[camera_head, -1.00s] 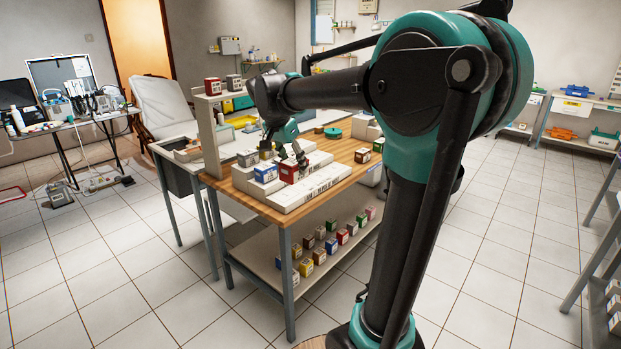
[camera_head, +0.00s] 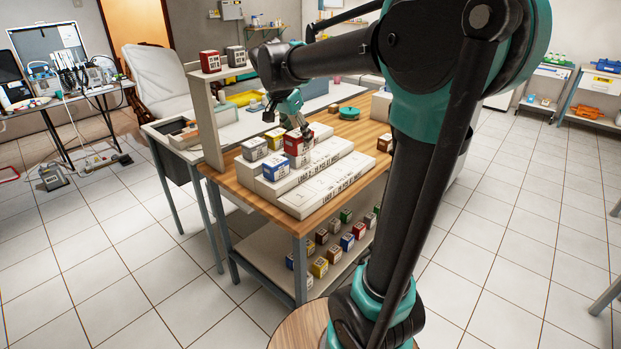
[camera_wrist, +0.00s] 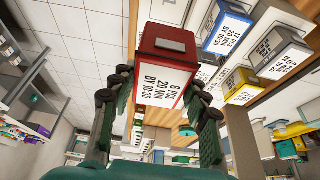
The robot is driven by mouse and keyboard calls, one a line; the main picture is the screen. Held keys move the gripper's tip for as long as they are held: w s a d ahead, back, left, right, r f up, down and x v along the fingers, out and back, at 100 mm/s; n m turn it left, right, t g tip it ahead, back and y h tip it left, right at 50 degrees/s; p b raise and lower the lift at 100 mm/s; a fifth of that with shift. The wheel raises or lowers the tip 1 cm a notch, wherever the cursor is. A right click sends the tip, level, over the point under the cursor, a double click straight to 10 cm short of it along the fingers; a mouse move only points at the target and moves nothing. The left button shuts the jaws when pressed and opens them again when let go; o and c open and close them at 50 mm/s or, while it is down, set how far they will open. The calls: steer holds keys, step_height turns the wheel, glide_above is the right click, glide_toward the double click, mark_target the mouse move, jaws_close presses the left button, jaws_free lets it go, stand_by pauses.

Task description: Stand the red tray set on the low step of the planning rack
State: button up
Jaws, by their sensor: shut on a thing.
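The red tray set (camera_head: 297,145) is a small red box with a white label. My gripper (camera_head: 298,130) is shut on it and holds it over the stepped planning rack, right of the blue box. I cannot tell whether its underside touches a step. The white planning rack stands on the wooden bench; its low front step (camera_head: 330,187) has printed lettering and is bare. In the wrist view the red tray set (camera_wrist: 163,68) sits between both fingers of my gripper (camera_wrist: 160,82), its label reading "6 pcs, 20 min, by 10:35".
A blue box (camera_head: 275,167), a grey box (camera_head: 254,148) and a yellow box (camera_head: 275,138) stand on the rack's left side. Another red box (camera_head: 210,62) is on the tall shelf. Several coloured boxes (camera_head: 320,267) fill the lower shelf. A green round thing (camera_head: 349,113) lies behind.

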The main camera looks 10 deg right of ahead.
step_height(320, 180, down, 17)
steer(key=shift+f, duration=0.1)
stand_by(0.4)
steer(key=o, duration=1)
steer(key=v, duration=1.2)
steer(key=s+d+f+n+y, duration=0.1)
steer(key=s+d+f+n, duration=0.1)
steer(key=s+f, duration=0.3)
steer(key=s+d+f+n+t+y, duration=0.1)
steer(key=s+d+f+n, duration=0.2)
steer(key=s+f+n, duration=0.2)
steer(key=s+d+f+n+y, duration=0.1)
steer(key=s+d+f+n, duration=0.2)
steer(key=s+f, duration=0.3)
steer(key=shift+s+f+n+y, duration=0.2)
steer(key=shift+s, duration=0.6)
steer(key=shift+s+f+n+y, duration=0.2)
steer(key=shift+s, duration=0.6)
